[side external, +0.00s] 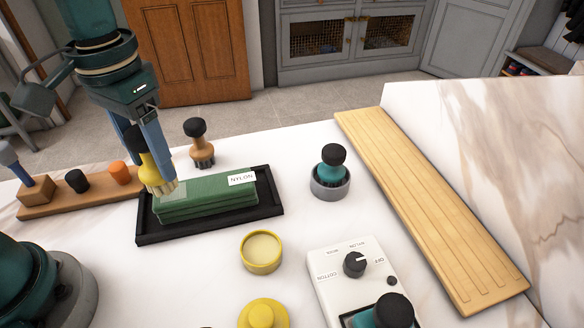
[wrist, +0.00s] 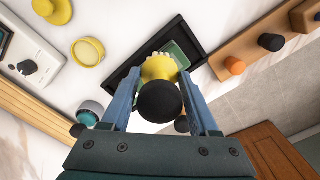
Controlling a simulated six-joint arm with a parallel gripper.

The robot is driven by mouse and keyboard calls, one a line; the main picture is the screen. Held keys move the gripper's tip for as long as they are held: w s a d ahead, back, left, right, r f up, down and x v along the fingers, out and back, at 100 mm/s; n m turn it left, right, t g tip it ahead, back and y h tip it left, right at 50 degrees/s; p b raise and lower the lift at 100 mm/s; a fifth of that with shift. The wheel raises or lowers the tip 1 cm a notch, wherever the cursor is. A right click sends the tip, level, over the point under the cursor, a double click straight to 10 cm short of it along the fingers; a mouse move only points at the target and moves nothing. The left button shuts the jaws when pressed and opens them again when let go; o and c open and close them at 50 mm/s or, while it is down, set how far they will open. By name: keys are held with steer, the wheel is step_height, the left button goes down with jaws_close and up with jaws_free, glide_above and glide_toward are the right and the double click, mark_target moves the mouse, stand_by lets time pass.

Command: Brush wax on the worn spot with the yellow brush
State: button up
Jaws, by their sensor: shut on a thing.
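My gripper (side external: 148,150) is shut on the yellow brush (side external: 152,172), bristles down, over the left end of the green folded fabric (side external: 212,200) labelled NYLON. A paler patch (side external: 174,193), apparently the worn spot, shows beside the bristles. I cannot tell whether the bristles touch it. The wrist view shows the brush (wrist: 159,70) and its black knob between my fingers; the brush hides part of the fabric. An open yellow tin of pale wax (side external: 262,248) stands on the marble top in front of the tray.
The fabric lies in a black tray (side external: 268,208). A wooden rack (side external: 90,198) is left; a tan brush (side external: 202,145) stands behind. A teal brush (side external: 331,165) sits in a grey cup. A yellow lid (side external: 263,314), a white dial device (side external: 345,275) and a wooden board (side external: 430,205) are nearby.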

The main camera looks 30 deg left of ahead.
mark_target(136, 129)
steer(key=shift+f, duration=1.6)
steer(key=shift+w+a+f, duration=0.1)
steer(key=shift+a+f, duration=0.05)
steer(key=shift+f, duration=0.8)
steer(key=shift+w+a+r, duration=0.25)
steer(key=shift+w+r, duration=0.05)
steer(key=shift+w, duration=0.05)
steer(key=shift+w+a+f, duration=0.2)
steer(key=shift+w+a, duration=1.4)
steer(key=shift+a, duration=0.05)
steer(key=shift+s+d, duration=2.05)
steer(key=shift+r, duration=4)
steer(key=shift+f, duration=0.2)
